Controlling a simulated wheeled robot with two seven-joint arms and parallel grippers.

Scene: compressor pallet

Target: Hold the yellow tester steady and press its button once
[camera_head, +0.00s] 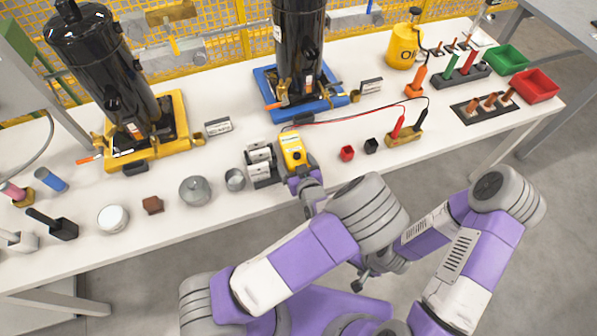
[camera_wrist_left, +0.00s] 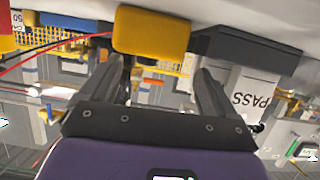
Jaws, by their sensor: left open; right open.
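The yellow tester (camera_head: 294,152) stands near the front edge of the white table, beside a dark holder with white blocks (camera_head: 261,164). Red and black leads run from it to the right. In the left wrist view the yellow tester (camera_wrist_left: 152,30) fills the top middle. My left gripper (camera_head: 297,180) is close to the tester's near side. Its two fingers (camera_wrist_left: 165,80) are apart, with the tester at or just beyond their tips; contact cannot be told. The tester's button is not clearly visible. My right gripper (camera_head: 362,284) is open, low in front of the table, away from the tester.
Two black compressors stand behind, on a yellow pallet (camera_head: 176,150) and a blue pallet (camera_head: 340,99). Red (camera_head: 347,153) and black (camera_head: 371,146) small cups and a probe block (camera_head: 404,138) sit right of the tester. Metal cups (camera_head: 195,190) sit left.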

